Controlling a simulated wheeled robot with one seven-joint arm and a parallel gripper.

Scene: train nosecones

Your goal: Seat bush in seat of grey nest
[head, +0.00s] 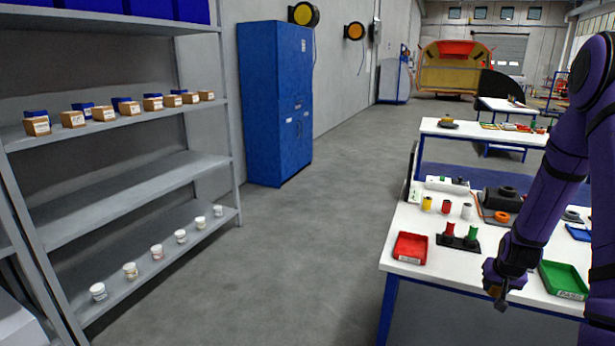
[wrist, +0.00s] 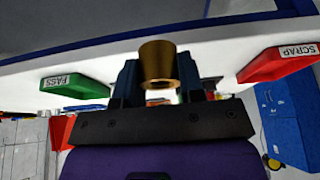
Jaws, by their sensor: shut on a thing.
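The bush is a brass-coloured, slightly tapered cylinder (wrist: 159,64) in the wrist view. My gripper (wrist: 160,84) is shut on it, with a dark finger on each side, and the bush stands out past the fingers. In the head view my gripper (head: 501,297) hangs at the front edge of the white workbench, between the red and green trays; the bush cannot be made out there. A grey round piece (head: 572,216) lies on the bench behind my arm, partly hidden. It may be the grey nest, but I cannot tell; its seat is not clear.
A red tray (head: 411,247), labelled SCRAP in the wrist view, and a green PASS tray (head: 563,279) lie along the bench front. A black stand (head: 458,242) with red and green pieces and a dark block with a ring (head: 502,197) stand behind. The aisle floor left is clear.

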